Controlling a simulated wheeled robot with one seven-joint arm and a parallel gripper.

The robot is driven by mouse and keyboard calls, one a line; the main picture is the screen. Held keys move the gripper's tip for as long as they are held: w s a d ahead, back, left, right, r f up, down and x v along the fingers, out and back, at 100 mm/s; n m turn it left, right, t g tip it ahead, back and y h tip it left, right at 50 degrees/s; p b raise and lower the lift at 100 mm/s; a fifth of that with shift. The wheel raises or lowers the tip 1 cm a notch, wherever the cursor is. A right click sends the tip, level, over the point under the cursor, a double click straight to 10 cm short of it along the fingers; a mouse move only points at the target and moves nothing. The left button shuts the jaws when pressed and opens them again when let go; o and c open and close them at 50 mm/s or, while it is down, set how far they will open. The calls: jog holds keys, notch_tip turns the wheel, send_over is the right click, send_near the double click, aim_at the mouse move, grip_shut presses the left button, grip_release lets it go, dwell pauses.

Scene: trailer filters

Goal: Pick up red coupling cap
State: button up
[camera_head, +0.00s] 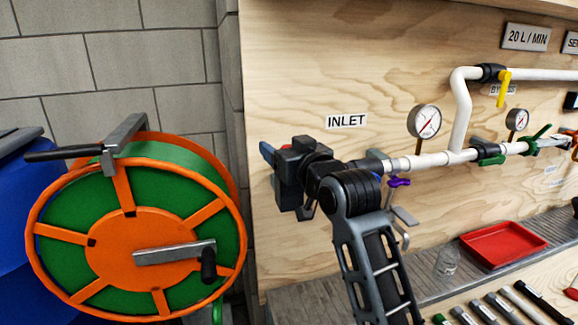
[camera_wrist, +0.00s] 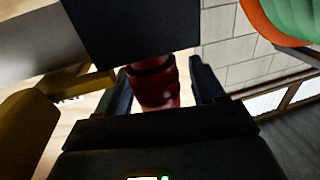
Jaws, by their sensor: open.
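In the wrist view, a dark red, ribbed cylindrical piece (camera_wrist: 156,90), which looks like the red coupling cap, lies between the two fingers of my gripper (camera_wrist: 162,76). The fingers are open, with a visible gap on each side of the red piece. A dark block above hides its upper end. In the head view, my gripper (camera_head: 279,172) is at the left end of the white pipe, below the INLET label. My arm and gripper hide the red piece there.
A white pipe (camera_head: 430,161) with gauges and valves runs along the plywood panel (camera_head: 300,70). A purple lever (camera_head: 399,182) is just right of my wrist. A yellow-brown part (camera_wrist: 25,135) is close by. An orange-green hose reel (camera_head: 120,235) stands left. A red tray (camera_head: 503,243) and tools lie on the bench.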

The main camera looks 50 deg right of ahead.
jog(key=shift+c, duration=0.2)
jog(key=c, duration=1)
